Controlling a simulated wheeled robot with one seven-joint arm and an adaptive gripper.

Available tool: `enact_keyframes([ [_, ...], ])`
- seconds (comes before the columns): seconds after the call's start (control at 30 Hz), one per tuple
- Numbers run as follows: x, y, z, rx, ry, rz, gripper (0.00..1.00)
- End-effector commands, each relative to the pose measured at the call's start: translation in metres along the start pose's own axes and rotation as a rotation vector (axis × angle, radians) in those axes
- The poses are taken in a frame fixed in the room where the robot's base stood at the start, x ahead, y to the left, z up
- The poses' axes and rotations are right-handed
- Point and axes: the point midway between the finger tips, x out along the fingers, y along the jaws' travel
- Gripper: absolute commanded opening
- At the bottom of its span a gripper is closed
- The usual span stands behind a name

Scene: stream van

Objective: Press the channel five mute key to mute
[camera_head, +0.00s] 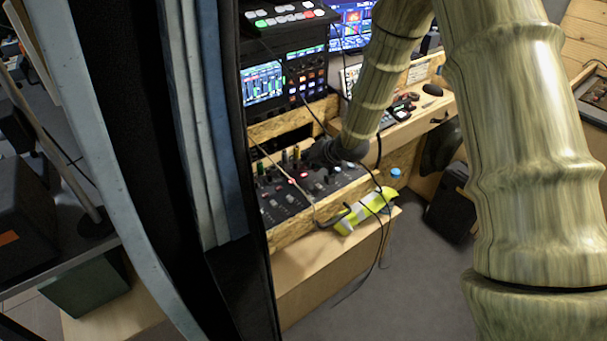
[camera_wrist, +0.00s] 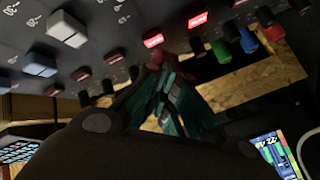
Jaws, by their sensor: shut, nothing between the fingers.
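The dark mixer (camera_head: 285,200) sits in a wooden frame in the head view. It also shows upside down across the top of the wrist view (camera_wrist: 105,28). A slanting row of red keys crosses it there. Two glow bright, one at the middle (camera_wrist: 153,41) and one to its right (camera_wrist: 197,19); those to the left, such as this key (camera_wrist: 115,55), are dim. I cannot read which is channel five's mute key. My gripper (camera_wrist: 157,60) is shut and empty, its tips just below the middle lit key; contact cannot be told. The head view shows only its dark wrist over the mixer.
Coloured fader caps (camera_wrist: 247,39) stand near the fingers. A switcher (camera_head: 285,17) and screens are behind the mixer. A yellow-green object (camera_head: 362,213) with cables lies at the front ledge. Dark racks and pale posts (camera_head: 200,110) fill the left.

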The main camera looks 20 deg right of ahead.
Motion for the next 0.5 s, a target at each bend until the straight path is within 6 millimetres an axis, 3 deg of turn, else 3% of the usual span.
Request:
enact_keyframes([
  [0.5,-0.022,-0.016,-0.016,0.0,0.001,-0.001,0.0],
])
